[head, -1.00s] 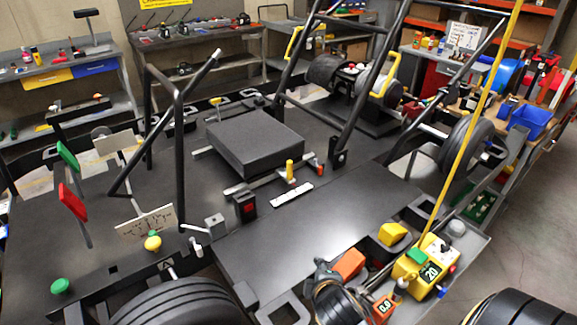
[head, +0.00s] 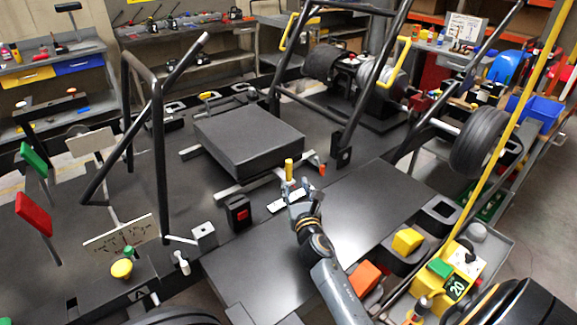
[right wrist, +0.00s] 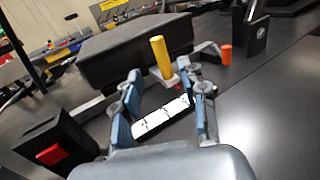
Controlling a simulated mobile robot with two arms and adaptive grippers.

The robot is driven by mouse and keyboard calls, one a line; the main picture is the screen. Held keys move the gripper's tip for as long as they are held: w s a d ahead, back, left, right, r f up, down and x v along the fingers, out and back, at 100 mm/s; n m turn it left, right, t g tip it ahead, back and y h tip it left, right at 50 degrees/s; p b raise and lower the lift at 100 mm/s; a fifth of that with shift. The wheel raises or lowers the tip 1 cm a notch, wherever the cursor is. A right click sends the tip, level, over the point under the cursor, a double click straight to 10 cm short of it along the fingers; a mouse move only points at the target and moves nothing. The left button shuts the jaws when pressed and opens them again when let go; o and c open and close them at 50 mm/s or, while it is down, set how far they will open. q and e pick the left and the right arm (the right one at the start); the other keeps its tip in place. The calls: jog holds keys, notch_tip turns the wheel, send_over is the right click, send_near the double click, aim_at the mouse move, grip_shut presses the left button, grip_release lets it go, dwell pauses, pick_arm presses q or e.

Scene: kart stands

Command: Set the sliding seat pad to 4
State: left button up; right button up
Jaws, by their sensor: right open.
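The sliding seat pad (head: 245,137) is a thick black block on grey rails (head: 238,189) in the middle of the kart floor. A yellow upright handle (head: 289,170) stands at its front edge; it also shows in the right wrist view (right wrist: 161,57). A white scale strip (right wrist: 160,119) lies in front of it, its marks too small to read. My right gripper (head: 290,190) is open and empty; in the right wrist view its blue-padded fingers (right wrist: 162,100) spread either side of the strip, with the yellow handle just beyond them. My left gripper is not in view.
A black box with a red button (head: 238,213) stands left of my right gripper. A small orange-red post (right wrist: 226,55) stands right of the handle. Black frame tubes (head: 158,130) rise around the pad. The dark panel right of my gripper is clear.

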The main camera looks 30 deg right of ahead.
aim_at(289, 169)
jog(key=x, duration=1)
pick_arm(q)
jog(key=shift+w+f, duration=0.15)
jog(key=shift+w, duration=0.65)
pick_arm(e)
jog(key=shift+w, duration=0.1)
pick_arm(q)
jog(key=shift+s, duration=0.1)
pick_arm(e)
jog(key=shift+c, duration=1.3)
grip_shut()
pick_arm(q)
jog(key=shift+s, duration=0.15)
pick_arm(e)
jog(key=shift+f, duration=0.1)
